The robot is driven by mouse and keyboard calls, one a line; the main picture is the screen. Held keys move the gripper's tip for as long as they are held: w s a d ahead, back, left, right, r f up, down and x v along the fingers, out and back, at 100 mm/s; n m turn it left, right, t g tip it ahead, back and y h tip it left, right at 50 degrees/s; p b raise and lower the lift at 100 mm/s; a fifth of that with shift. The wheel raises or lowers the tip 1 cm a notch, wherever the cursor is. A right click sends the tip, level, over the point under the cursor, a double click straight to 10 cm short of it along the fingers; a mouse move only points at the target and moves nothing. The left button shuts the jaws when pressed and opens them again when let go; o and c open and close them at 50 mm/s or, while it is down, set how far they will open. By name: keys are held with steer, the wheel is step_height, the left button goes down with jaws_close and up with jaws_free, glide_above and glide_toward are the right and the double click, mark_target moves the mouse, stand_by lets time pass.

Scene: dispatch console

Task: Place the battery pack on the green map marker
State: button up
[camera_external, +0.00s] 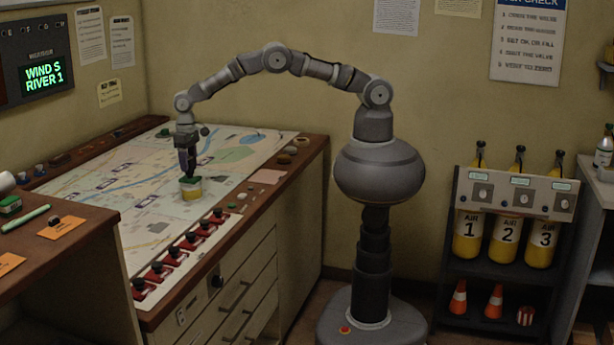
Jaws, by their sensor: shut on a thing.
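My gripper (189,173) points down over the lit map table and is shut on a small block, which I take for the battery pack (191,190). Green patches also show on the map (75,190), so which one is the green map marker is hard to tell.
A row of red switches (174,257) runs along the map table's front edge. Small round pieces (284,159) lie at its right end. A side desk (75,215) at left holds a green box (10,205), a green pen (26,218) and orange cards (62,227).

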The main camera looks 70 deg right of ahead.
steer(key=o, duration=1.1)
steer(key=shift+f, duration=0.1)
steer(key=shift+o, duration=0.2)
steer(key=w+d+r+t+p, duration=0.1)
steer(key=d+r, duration=0.2)
steer(key=r, duration=0.7)
steer(key=w+d+r+t+y, duration=0.1)
steer(key=w+d+r+t, duration=0.15)
steer(key=r, duration=0.85)
steer(key=w+d+r+t+p, duration=0.1)
steer(key=d+r, duration=0.2)
steer(key=r, duration=0.7)
steer(key=s+d+r+t, duration=0.2)
steer(key=d+r, duration=0.3)
steer(key=r, duration=0.4)
steer(key=s+d+r+t, duration=0.2)
steer(key=d+r, duration=0.3)
steer(key=r, duration=0.3)
steer(key=s+d+r+t, duration=0.2)
steer(key=s+d+r, duration=0.2)
steer(key=r, duration=0.3)
steer(key=s+d+r+t, duration=0.2)
steer(key=s+d+r, duration=0.2)
steer(key=s+r, duration=0.3)
steer(key=s+d+r+t+h, duration=0.1)
steer(key=s+d+r+t, duration=0.2)
steer(key=s+r, duration=0.3)
steer(key=shift+d+r, duration=0.6)
steer(key=shift+r, duration=0.35)
